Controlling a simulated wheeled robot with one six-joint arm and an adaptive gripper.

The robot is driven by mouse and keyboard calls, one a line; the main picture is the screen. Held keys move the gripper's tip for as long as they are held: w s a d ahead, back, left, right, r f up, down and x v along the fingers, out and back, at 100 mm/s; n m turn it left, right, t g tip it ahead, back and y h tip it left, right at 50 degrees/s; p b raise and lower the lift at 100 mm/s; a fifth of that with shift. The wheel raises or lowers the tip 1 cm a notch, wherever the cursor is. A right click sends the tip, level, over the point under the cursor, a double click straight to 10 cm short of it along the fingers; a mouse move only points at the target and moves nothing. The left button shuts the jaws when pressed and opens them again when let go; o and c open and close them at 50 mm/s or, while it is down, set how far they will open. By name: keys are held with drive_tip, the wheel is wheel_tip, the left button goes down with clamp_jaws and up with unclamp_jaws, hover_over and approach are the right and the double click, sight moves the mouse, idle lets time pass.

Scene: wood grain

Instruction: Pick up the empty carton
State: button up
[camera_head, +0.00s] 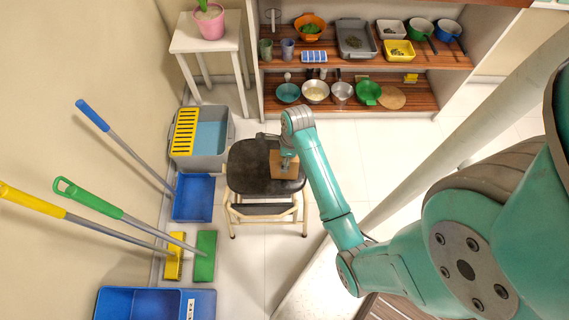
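A small brown carton (279,171) is on the black seat of a step chair (246,178), toward the right side of the seat. My gripper (288,163) reaches down from above at the carton and covers part of it. The fingers look small and dark against the carton. I cannot tell whether they touch it, are around it or are shut. The inside of the carton is not clear from here.
A shelf (410,98) with bowls, pots and cups stands behind. A grey mop bucket (216,152) and a blue dustpan (193,198) are left of the chair. Brooms (120,215) lean by the left wall. A white stool (190,45) holds a pink pot.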

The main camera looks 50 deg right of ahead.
drive_tip(key=shift+w+a+f, duration=0.1)
drive_tip(key=shift+w+f, duration=0.1)
drive_tip(key=shift+f, duration=1.15)
drive_tip(key=shift+f, duration=0.25)
drive_tip(key=c, duration=1.1)
